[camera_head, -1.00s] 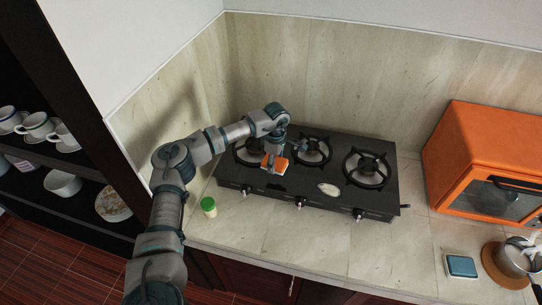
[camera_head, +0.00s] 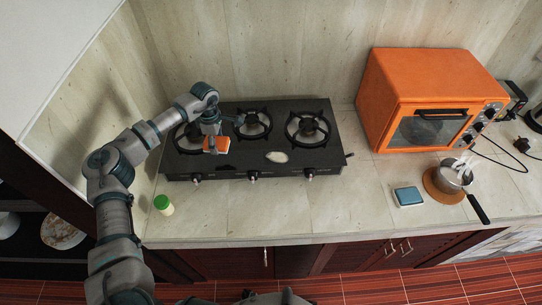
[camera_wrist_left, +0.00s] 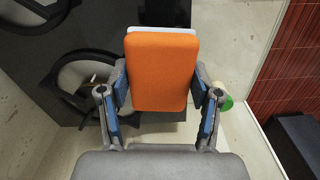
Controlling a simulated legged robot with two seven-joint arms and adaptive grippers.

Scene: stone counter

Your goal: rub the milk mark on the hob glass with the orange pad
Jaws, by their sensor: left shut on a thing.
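The orange pad (camera_head: 216,145) is held in my left gripper (camera_head: 212,137), over the front left part of the black hob (camera_head: 240,165). In the left wrist view the orange pad (camera_wrist_left: 160,70) sits between the two fingers of the left gripper (camera_wrist_left: 160,100), which are shut on its sides. A white layer shows along the pad's far edge. The milk mark (camera_head: 277,157) is a pale oval blot on the hob glass, right of the pad and apart from it. I cannot tell whether the pad touches the glass. My right gripper is not in view.
The hob has three burners with raised black grates and front knobs; the right burner (camera_head: 308,129) is nearest the mark. A green-lidded jar (camera_head: 163,204) stands front left. An orange oven (camera_head: 425,95), a blue-topped box (camera_head: 408,196) and a pan (camera_head: 450,178) are at the right.

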